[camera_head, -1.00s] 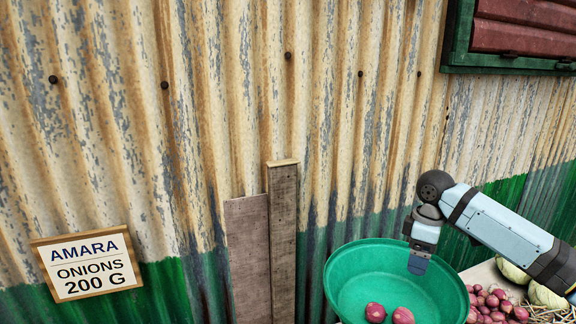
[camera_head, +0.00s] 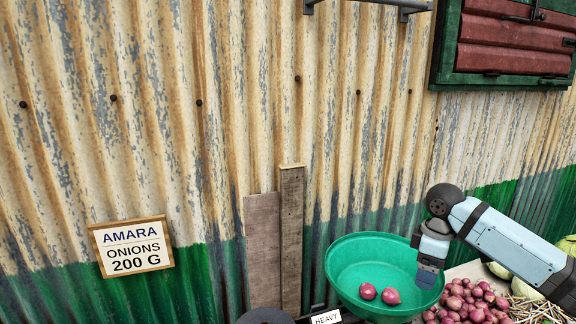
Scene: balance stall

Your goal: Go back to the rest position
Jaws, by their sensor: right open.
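My right gripper (camera_head: 428,272) is at the right edge of the green bowl (camera_head: 345,262), in front of its rim in the picture. Its fingers point down and no onion shows in it. Two red onions (camera_head: 379,294) lie in the bowl. A sign (camera_head: 131,247) on the left wall reads "AMARA ONIONS 200 G". My left gripper is not in the picture.
A heap of red onions (camera_head: 470,303) lies right of the bowl, with straw and pale cabbages (camera_head: 500,270) behind my right arm. Wooden boards (camera_head: 291,235) stand behind the bowl. A "HEAVY" label (camera_head: 326,317) shows at the bottom edge. The corrugated wall (camera_head: 240,100) closes the back.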

